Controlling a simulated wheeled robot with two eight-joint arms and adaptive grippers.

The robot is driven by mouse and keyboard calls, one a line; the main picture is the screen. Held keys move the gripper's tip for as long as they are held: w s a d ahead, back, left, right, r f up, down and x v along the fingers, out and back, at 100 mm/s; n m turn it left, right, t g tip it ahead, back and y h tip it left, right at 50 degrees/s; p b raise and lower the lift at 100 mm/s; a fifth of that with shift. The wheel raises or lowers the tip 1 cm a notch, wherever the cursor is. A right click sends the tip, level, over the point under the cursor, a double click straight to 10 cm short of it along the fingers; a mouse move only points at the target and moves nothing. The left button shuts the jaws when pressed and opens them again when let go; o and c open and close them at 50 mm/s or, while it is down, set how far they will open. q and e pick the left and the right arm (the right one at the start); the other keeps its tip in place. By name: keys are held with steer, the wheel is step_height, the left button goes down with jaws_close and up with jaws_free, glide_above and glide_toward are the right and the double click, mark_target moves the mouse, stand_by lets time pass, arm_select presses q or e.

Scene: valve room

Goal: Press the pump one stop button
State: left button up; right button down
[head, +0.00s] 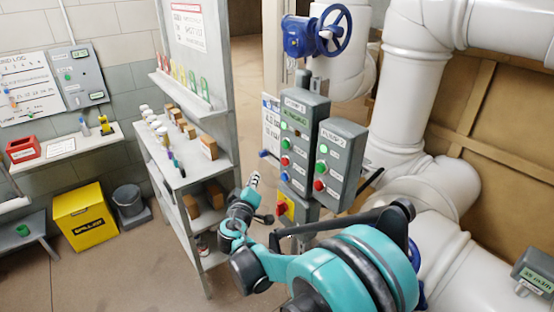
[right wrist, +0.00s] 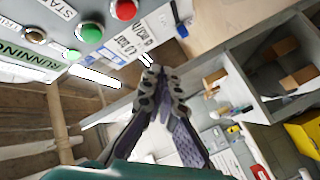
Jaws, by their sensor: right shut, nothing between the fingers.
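The pump 1 control box (head: 303,110) is grey and mounted upright. Its front carries a green button (head: 285,144), the red stop button (head: 284,160) below it and a blue button (head: 284,176) lower down. The red button also shows at the top of the right wrist view (right wrist: 123,9), beside a green one (right wrist: 90,33). My right gripper (head: 254,178) is left of the box and near the height of its lower buttons, apart from the red button. Its dark fingers are closed together and empty in the right wrist view (right wrist: 152,78). My left gripper is not in view.
The pump 2 box (head: 342,160), with its own red button (head: 318,185), stands just right. A grey shelf (head: 190,180) with small items stands to the left. White pipes (head: 410,90) fill the right side.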

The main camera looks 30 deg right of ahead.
mark_target(285, 161)
steer(key=shift+w+r, duration=0.1)
steer(key=shift+w, duration=0.35)
steer(key=shift+s, duration=0.1)
steer(key=d, duration=0.8)
steer(key=shift+w+d, duration=0.35)
steer(key=shift+w, duration=0.05)
steer(key=shift+d, duration=0.1)
stand_by(1.0)
steer(key=shift+d, duration=0.35)
